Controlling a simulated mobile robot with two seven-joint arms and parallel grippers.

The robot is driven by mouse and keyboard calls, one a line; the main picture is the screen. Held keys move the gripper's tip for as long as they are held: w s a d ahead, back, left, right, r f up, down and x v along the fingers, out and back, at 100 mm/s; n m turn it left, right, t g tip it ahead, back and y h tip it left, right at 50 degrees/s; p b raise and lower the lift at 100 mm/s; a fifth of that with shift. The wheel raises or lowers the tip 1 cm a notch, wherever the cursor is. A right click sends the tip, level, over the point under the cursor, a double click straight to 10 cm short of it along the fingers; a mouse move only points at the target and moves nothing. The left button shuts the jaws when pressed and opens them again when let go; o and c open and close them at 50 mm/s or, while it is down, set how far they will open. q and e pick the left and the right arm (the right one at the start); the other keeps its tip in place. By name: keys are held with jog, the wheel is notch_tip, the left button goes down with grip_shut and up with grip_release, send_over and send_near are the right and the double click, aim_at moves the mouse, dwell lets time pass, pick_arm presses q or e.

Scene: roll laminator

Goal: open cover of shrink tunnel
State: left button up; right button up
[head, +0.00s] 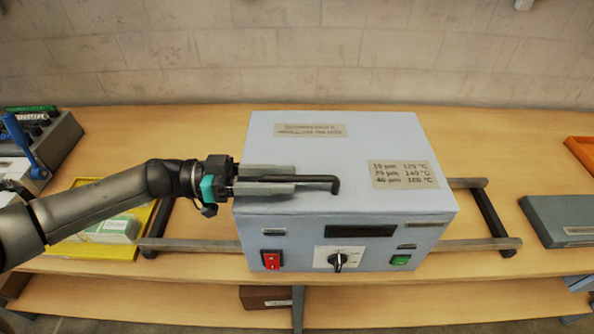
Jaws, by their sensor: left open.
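The light blue box-shaped machine (350,150) stands on the wooden table, and its top cover looks closed. A black bar handle (322,180) runs along the top, with its bent right end showing. My left gripper (295,180) reaches in from the left over the top. Its two grey fingers are open, one on each side of the handle's left part. I cannot tell whether they touch the handle. The front has a red switch (271,260), a dark knob (338,261), a dark display (360,231) and a green switch (400,260). My right gripper is not in view.
Grey rails (470,244) extend on both sides of the machine. A yellow tray (70,250) is at left, partly behind my arm. A grey device with a blue lever (25,145) is at the far left. A blue-grey box (560,218) and an orange tray (580,150) are at right.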

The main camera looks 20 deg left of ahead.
aim_at(329, 180)
pick_arm(q)
jog(key=shift+x, duration=1.65)
grip_shut()
